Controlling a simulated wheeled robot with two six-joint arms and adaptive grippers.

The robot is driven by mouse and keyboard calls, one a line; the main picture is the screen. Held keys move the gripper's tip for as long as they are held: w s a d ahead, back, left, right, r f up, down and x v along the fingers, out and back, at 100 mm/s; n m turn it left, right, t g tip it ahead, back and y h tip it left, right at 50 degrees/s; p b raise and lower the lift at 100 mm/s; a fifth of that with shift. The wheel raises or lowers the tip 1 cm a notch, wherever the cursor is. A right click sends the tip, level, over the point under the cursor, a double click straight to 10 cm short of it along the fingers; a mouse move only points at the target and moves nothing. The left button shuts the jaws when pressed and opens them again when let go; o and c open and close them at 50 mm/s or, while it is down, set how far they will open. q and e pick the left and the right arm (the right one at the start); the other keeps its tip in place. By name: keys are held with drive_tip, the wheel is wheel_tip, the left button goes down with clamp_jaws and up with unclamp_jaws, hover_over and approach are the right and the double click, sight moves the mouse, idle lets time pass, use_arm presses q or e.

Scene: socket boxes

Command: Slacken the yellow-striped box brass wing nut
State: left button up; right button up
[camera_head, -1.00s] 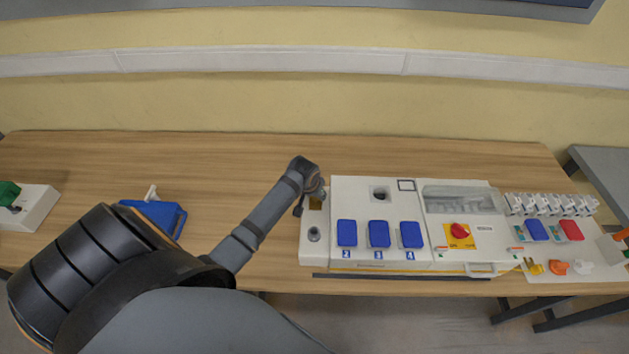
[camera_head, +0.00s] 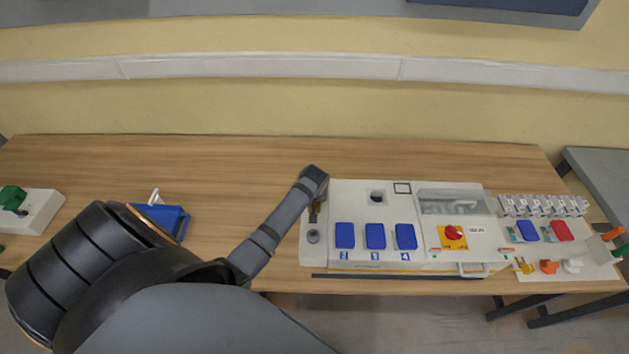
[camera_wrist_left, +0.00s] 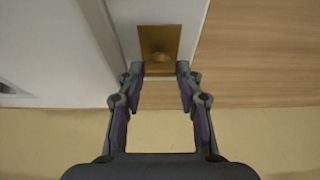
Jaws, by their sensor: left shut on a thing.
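The long white box with a yellow stripe along its front edge (camera_head: 368,225) stands on the table right of my left arm. My left gripper (camera_wrist_left: 160,70) reaches down at the box's left end section, partly hidden by my wrist in the head view. The nut's exact turn angle cannot be told. My right gripper is not in view.
The box carries blue socket covers (camera_head: 376,236) and a red-and-yellow switch (camera_head: 453,234). A blue box (camera_head: 160,221) and a white box with a green part (camera_head: 38,211) stand to the left. Plugs and sockets crowd the right end. The table behind my arm is clear.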

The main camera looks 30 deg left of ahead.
use_arm(q)
drive_tip(key=o, duration=1.1)
drive_tip(key=shift+o, duration=0.2)
drive_tip(key=shift+r, duration=0.1)
drive_tip(key=v, duration=1.1)
drive_tip(key=shift+r, duration=0.3)
drive_tip(key=shift+s+d, duration=0.1)
